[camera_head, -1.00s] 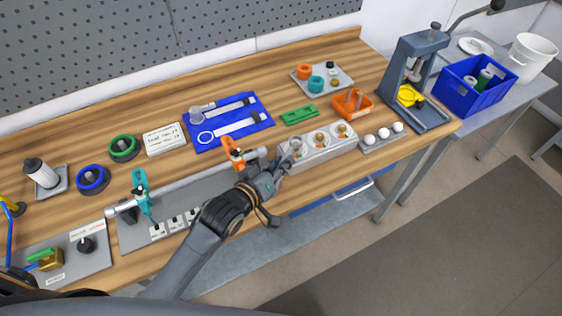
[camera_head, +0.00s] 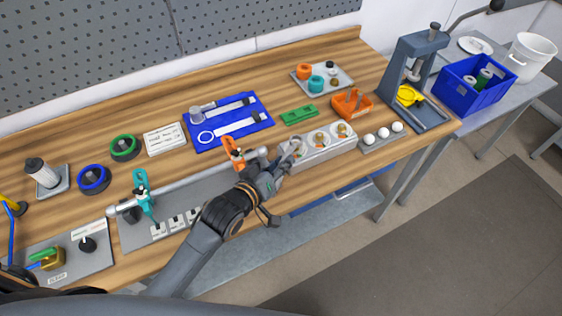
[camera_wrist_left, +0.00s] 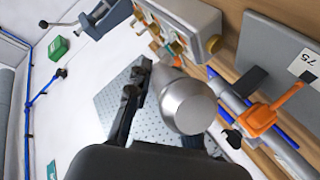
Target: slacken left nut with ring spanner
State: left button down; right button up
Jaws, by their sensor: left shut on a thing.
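The pale grey block (camera_head: 316,155) carries a row of round white faces with brass-coloured nuts, such as the middle nut (camera_head: 319,138). My left gripper (camera_head: 279,166) is at the block's left end, shut on a grey tool that reaches over the left nut's place and largely hides that nut. In the left wrist view the held tool shows as a stout silver cylinder (camera_wrist_left: 186,102), seen nearly end-on between the dark fingers. It points towards the block (camera_wrist_left: 205,22). Whether its ring sits around the left nut cannot be told. My right gripper is not in view.
A blue mat (camera_head: 262,107) with pale tool shapes lies behind. A rail with an orange clamp (camera_head: 233,151) and a teal clamp (camera_head: 143,190) stands close left of my gripper. An orange tray (camera_head: 356,112) and white balls on a grey strip (camera_head: 383,136) lie to the right.

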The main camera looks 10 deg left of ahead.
pick_arm(q)
jog(key=shift+f+b, duration=0.3)
jog(key=shift+f, duration=0.15)
dwell(0.5)
jog(key=shift+f+b, duration=0.4)
jog(key=shift+f, duration=0.3)
jog(key=shift+d, duration=0.1)
dwell(0.6)
jog(key=shift+d, duration=0.1)
